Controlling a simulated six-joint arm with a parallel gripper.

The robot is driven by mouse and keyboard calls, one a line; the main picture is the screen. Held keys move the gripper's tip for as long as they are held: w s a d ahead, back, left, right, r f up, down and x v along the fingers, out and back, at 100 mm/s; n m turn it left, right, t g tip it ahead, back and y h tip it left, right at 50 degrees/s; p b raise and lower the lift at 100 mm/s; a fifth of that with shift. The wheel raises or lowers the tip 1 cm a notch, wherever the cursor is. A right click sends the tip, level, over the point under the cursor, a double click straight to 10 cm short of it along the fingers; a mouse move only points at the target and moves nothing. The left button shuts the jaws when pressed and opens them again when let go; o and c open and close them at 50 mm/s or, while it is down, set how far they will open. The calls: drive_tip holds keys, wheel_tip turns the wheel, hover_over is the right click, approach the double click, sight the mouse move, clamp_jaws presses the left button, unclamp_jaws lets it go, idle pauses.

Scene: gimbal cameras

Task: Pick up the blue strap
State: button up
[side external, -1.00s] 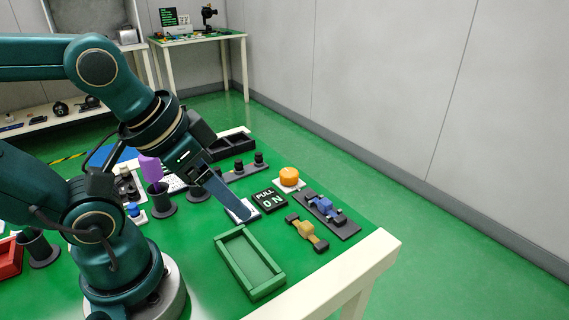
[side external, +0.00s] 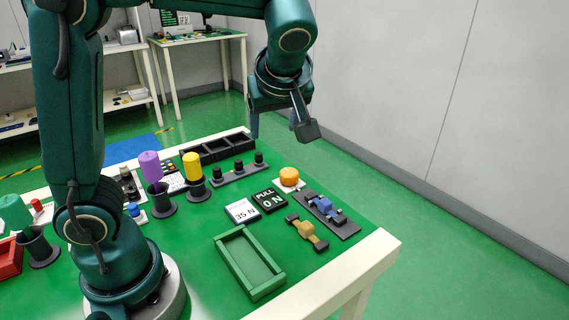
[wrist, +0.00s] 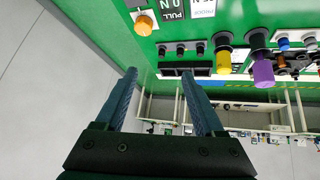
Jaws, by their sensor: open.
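The blue strap (side external: 324,206) lies on a dark grey plate (side external: 342,227) near the right edge of the green table, with dark pieces at its ends. It is not visible in the wrist view.
A tan strap (side external: 307,231) lies left of the plate. An orange knob (side external: 289,176), PULL sign (side external: 269,200), 35 N card (side external: 242,210) and green tray (side external: 232,257) are nearby. Purple (side external: 150,166) and yellow (side external: 193,165) cylinders stand in dark holders farther left.

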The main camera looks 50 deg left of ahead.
drive_tip(key=w+d+f+n+y, duration=0.2)
drive_tip(key=w+f, duration=0.2)
drive_tip(key=w, duration=0.2)
drive_tip(key=m+t+y, duration=0.1)
drive_tip(key=y, duration=0.1)
hover_over(326, 202)
drive_tip(key=s+d, duration=0.1)
drive_tip(key=d, duration=0.2)
wheel_tip(326, 202, down, 8)
drive_tip(key=shift+m+y, duration=0.3)
drive_tip(key=shift+m, duration=0.6)
drive_tip(key=f, duration=0.1)
drive_tip(key=d+f, duration=0.1)
drive_tip(key=s+d+f, duration=0.1)
drive_tip(key=f, duration=0.1)
drive_tip(key=shift+f, duration=0.1)
drive_tip(key=shift+a+f, duration=0.1)
drive_tip(key=shift+f, duration=0.1)
drive_tip(key=shift+x, duration=2.25)
clamp_jaws()
